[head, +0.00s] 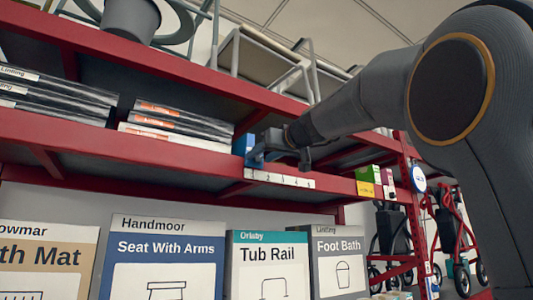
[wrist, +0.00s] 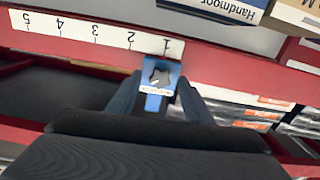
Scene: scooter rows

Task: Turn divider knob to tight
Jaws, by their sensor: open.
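The divider knob (wrist: 160,76) is a small dark star-shaped knob on a blue divider (wrist: 167,68) at the red shelf's front edge. A small white label with lettering too small to read sits on the blue face beside it. My gripper (wrist: 158,90) is open, with one dark finger on each side of the blue divider and knob in the wrist view. I cannot tell whether the fingers touch it. In the head view my gripper (head: 277,154) is at the shelf edge beside the blue divider (head: 243,145); the knob is hidden there.
A numbered white strip (head: 282,179) runs along the shelf edge by the divider. Flat packs (head: 170,124) lie left on the shelf. Boxes including Tub Rail (head: 268,255) stand below. A yellow and green box (head: 367,181) and wheeled walkers (head: 393,230) are at right.

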